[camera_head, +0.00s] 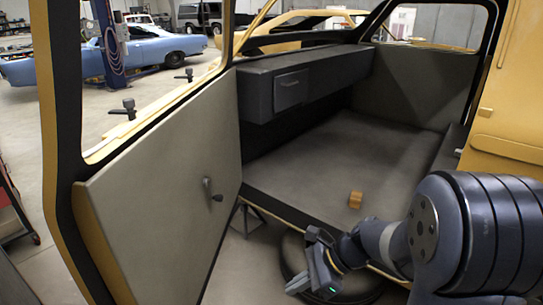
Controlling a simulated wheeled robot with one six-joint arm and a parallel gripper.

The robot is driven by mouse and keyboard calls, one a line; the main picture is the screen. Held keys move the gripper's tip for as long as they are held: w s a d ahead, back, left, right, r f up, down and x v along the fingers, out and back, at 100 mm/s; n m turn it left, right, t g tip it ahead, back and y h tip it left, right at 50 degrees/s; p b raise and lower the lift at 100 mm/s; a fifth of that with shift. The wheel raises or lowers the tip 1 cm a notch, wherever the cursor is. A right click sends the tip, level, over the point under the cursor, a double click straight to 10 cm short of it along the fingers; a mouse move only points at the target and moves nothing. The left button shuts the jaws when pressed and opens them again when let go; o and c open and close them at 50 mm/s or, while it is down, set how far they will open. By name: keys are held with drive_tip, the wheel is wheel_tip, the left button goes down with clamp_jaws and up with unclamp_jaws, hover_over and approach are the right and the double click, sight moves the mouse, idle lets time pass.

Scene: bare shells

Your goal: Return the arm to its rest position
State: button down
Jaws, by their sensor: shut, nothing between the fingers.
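My arm reaches in from the lower right, with its dark, ribbed links in the foreground. My gripper (312,275) is at the bottom centre, just outside the sill of a yellow vehicle shell. It is shut and I see nothing held in it. A small green light shows on it. The fingertips are small and partly hard to make out.
The shell's open door (165,185) stands to the left with a dark handle (212,190). Inside are a dark dashboard (300,85) and a small orange-brown block (355,200) on the grey floor (375,150). A blue car (150,50) stands far behind.

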drive_tip(key=shift+s+d, duration=0.25)
drive_tip(key=shift+d, duration=0.15)
